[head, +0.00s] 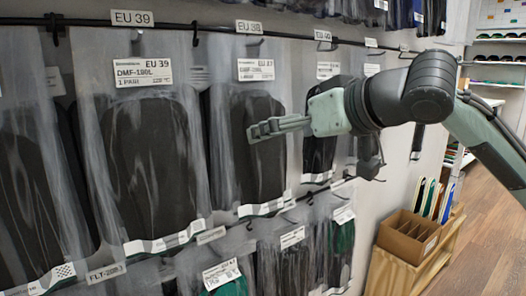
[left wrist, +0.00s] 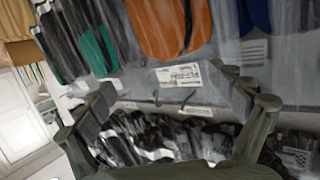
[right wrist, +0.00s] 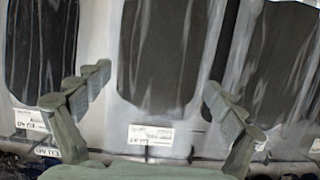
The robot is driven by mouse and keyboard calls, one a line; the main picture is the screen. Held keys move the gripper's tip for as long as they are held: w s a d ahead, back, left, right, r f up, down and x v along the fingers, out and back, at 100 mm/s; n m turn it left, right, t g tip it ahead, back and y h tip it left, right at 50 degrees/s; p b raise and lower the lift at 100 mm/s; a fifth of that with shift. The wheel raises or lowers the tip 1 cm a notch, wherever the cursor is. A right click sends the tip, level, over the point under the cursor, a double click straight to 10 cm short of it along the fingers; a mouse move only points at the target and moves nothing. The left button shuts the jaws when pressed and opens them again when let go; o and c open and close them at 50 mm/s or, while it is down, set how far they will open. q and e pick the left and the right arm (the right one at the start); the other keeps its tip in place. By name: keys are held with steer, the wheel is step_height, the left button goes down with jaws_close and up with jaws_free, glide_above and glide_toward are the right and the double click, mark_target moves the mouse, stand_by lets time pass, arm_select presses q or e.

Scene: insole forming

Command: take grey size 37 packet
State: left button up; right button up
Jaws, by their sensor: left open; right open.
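A clear packet with a dark grey insole (head: 259,170) hangs on the wall rail under the "EU 38" tag (head: 249,27). Its white label (head: 256,69) appears to read EU 37, though the print is small. My right gripper (head: 262,130) is in front of this packet, open and empty. In the right wrist view the fingers (right wrist: 156,80) stand apart on either side of the middle packet (right wrist: 160,45), whose label (right wrist: 151,136) shows upside down. My left gripper (left wrist: 170,82) is open and empty in the left wrist view; it is out of the head view.
A similar dark packet labelled EU 39 (head: 150,160) hangs to the left, and another dark packet (head: 319,150) is close on the right. A lower rail holds more packets.

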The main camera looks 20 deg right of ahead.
steer(key=shift+x, duration=1.3)
arm_select(q)
steer(key=shift+w+d+r, duration=0.1)
steer(key=shift+d+r, duration=0.2)
steer(key=shift+r, duration=0.3)
arm_select(e)
steer(key=c, duration=1.3)
